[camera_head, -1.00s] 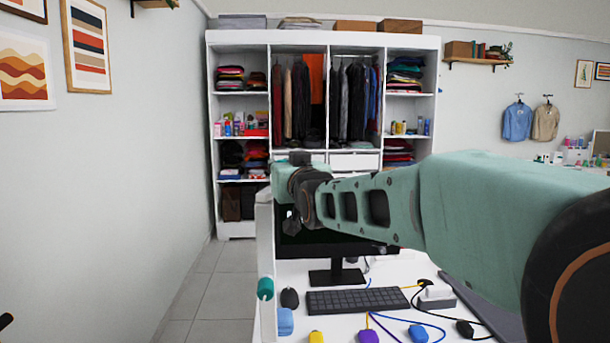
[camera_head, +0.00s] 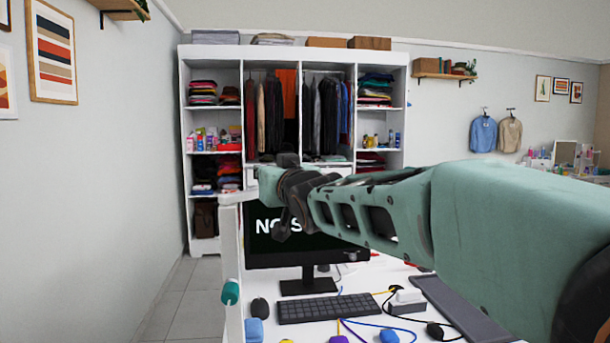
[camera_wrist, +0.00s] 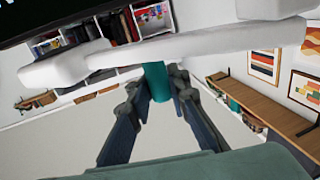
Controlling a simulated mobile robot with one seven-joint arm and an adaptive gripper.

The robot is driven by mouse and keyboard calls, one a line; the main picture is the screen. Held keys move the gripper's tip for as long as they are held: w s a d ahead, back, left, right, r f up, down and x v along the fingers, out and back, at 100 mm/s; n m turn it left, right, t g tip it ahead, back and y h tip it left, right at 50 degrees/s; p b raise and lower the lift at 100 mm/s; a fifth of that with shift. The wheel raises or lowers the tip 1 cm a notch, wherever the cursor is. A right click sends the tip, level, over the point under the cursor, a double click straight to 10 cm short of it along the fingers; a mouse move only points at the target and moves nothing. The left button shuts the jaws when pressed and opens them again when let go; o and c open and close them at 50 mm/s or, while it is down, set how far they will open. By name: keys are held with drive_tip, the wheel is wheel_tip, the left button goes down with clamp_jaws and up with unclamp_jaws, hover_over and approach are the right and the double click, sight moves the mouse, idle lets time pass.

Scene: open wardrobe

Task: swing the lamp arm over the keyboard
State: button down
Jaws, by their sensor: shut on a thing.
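The dark keyboard (camera_head: 323,308) lies on the white desk in front of the monitor. A white upright with a short top piece (camera_head: 240,197) stands at the desk's left side; it looks like part of the lamp. In the wrist view the white lamp arm (camera_wrist: 205,43) crosses the picture, with a teal handle (camera_wrist: 160,82) on it. My gripper (camera_wrist: 162,90) is shut on the teal handle, one finger on each side. In the head view my gripper (camera_head: 284,226) is in front of the monitor, higher than the keyboard. My arm hides the handle and most of the lamp arm there.
The monitor (camera_head: 300,255) stands behind the keyboard. Cables, plugs and a white adapter (camera_head: 408,300) lie right of and before the keyboard. A teal cylinder (camera_head: 230,291) is at the desk's left edge. The wardrobe (camera_head: 213,125) stands behind. Floor is free at left.

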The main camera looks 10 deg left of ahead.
drive_tip(key=shift+s+d, duration=0.15)
drive_tip(key=shift+s, duration=0.25)
drive_tip(key=c, duration=1.8)
unclamp_jaws()
drive_tip(key=shift+s, duration=0.1)
drive_tip(key=shift+c, duration=0.2)
